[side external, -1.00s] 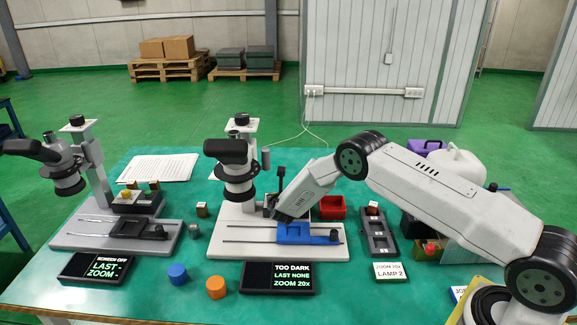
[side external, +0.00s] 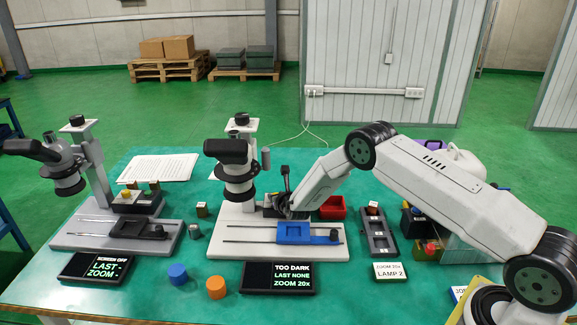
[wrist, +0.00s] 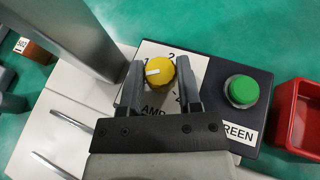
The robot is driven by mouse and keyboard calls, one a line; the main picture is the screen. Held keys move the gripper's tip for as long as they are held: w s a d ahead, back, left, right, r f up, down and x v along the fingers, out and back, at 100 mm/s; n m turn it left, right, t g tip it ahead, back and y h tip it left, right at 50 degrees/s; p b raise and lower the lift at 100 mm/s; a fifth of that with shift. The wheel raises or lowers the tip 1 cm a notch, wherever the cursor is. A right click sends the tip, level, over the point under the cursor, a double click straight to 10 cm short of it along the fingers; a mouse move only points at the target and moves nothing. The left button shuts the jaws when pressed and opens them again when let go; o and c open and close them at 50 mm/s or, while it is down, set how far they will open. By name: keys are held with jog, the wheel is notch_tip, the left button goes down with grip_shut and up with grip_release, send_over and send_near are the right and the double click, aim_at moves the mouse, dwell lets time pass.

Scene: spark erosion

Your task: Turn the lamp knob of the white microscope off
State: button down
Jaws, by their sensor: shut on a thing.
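The white microscope (side external: 238,185) stands mid-table with a blue stage slide (side external: 292,236) on its base. Its lamp knob (wrist: 159,71) is yellow with a white pointer line, on a dark control box (wrist: 205,70) with a partly hidden "LAMP" label. The pointer faces left in the wrist view, and a "2" is marked above the knob. My gripper (wrist: 160,72) has a finger on each side of the knob and is shut on it. In the side view my gripper (side external: 286,208) is behind the slide, and the knob is hidden there.
A green button (wrist: 241,91) is right of the knob, with a red bin (wrist: 299,115) beyond it. The microscope's column (wrist: 62,35) is at left. A grey microscope (side external: 88,180) stands further left.

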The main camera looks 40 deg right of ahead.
jog(key=shift+r, duration=0.15)
jog(key=shift+c, duration=1.4)
grip_release()
jog(key=shift+s, duration=0.1)
jog(key=shift+v, duration=3.75)
